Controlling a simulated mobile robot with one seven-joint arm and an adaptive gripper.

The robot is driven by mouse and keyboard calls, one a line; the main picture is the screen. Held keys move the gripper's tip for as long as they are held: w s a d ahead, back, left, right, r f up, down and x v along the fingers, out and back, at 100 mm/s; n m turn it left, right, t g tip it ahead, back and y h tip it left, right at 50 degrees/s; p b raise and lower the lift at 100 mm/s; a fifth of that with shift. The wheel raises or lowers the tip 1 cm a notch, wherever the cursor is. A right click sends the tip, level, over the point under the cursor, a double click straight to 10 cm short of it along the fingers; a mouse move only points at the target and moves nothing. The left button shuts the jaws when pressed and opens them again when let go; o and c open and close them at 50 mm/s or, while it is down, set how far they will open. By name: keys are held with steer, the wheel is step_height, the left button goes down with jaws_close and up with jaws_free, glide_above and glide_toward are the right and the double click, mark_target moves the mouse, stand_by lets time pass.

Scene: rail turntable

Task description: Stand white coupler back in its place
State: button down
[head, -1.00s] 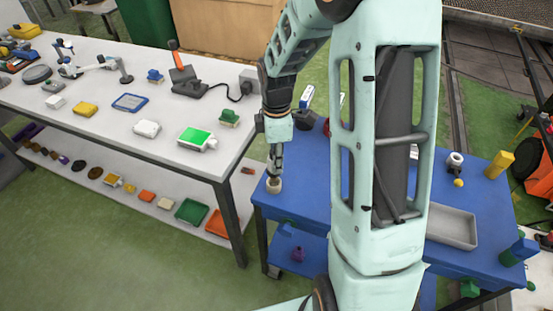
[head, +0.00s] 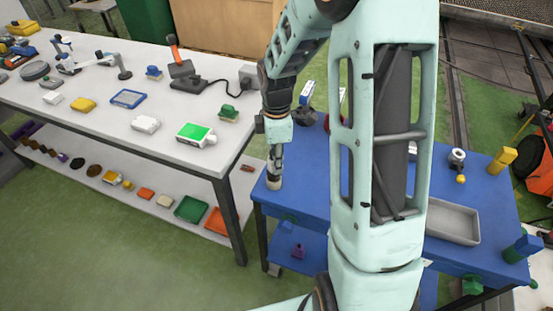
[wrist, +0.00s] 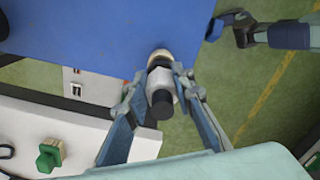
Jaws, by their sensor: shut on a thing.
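The white coupler (wrist: 161,82) shows in the wrist view as a pale hexagonal body with a dark round end towards the camera. My gripper (wrist: 160,74) has one finger on each side of it and is shut on it. A beige ring-like piece (wrist: 160,54) shows at the coupler's far end, by the blue table's edge; I cannot tell whether the coupler is seated in it. In the head view, my gripper (head: 275,168) points down over the near left corner of the blue table (head: 310,195). The coupler (head: 274,182) shows there small and pale, roughly upright.
A white workbench (head: 100,105) with several parts is at left. My arm hides the blue table's middle.

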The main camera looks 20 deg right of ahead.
steer(key=shift+f+b, duration=0.7)
steer(key=shift+f, duration=0.4)
steer(key=c, duration=1.6)
jaws_free()
steer(key=shift+r, duration=0.1)
step_height(320, 180, up, 12)
